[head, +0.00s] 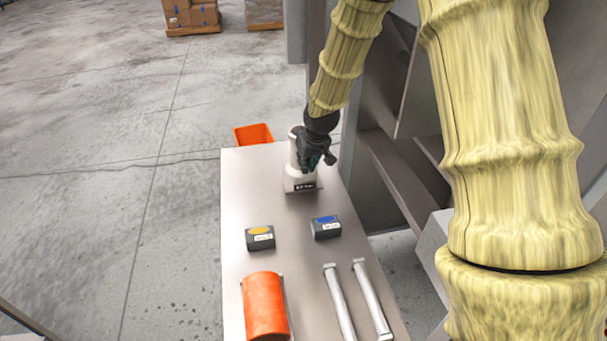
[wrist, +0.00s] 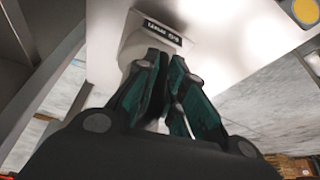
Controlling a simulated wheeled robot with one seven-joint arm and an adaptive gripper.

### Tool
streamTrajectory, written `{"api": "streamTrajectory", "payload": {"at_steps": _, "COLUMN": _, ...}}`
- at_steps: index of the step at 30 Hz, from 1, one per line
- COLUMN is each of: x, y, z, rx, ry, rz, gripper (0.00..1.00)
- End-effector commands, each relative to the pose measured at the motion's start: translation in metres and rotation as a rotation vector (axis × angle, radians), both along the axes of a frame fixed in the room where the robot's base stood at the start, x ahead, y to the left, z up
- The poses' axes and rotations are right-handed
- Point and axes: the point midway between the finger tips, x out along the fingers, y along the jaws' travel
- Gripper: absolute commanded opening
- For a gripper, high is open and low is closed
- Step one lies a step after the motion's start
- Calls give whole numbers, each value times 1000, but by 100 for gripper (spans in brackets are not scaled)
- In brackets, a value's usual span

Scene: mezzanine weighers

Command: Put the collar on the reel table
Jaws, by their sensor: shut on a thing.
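My gripper (head: 318,161) is over the far end of a pale metal table (head: 285,215), close against a white upright piece (head: 295,160) with a broad base and a dark label. In the wrist view the fingers (wrist: 172,122) are close together in front of this white piece (wrist: 143,45). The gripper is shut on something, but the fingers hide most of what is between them. I cannot tell whether it is the collar or part of the white piece. No other thing can be clearly named as the collar, and no label clearly reads as the reel table.
Dark boxes with a yellow disc (head: 260,237) and a blue disc (head: 326,227) stand mid-table. An orange roll (head: 264,305) and two pale bars (head: 371,300) lie nearer. An orange bin (head: 253,134) stands beyond the far edge. Grey panels (head: 385,75) rise on the right.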

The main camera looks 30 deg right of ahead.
Motion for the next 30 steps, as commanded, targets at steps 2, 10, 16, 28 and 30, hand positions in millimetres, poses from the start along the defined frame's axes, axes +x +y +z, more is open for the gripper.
{"api": "streamTrajectory", "payload": {"at_steps": 2, "x": 4, "y": 4, "z": -1, "rx": 0, "ry": -1, "rz": 0, "gripper": 0}}
{"api": "streamTrajectory", "payload": {"at_steps": 10, "x": 6, "y": 6, "z": -13, "rx": 0, "ry": 0, "rz": 0, "gripper": 0}}
{"api": "streamTrajectory", "payload": {"at_steps": 16, "x": 6, "y": 6, "z": -34, "rx": 1, "ry": 0, "rz": 0, "gripper": 0}}
{"api": "streamTrajectory", "payload": {"at_steps": 28, "x": 5, "y": 6, "z": -36, "rx": 0, "ry": -1, "rz": 0, "gripper": 0}}
{"api": "streamTrajectory", "payload": {"at_steps": 30, "x": 5, "y": 6, "z": -38, "rx": 0, "ry": 1, "rz": 0, "gripper": 14}}
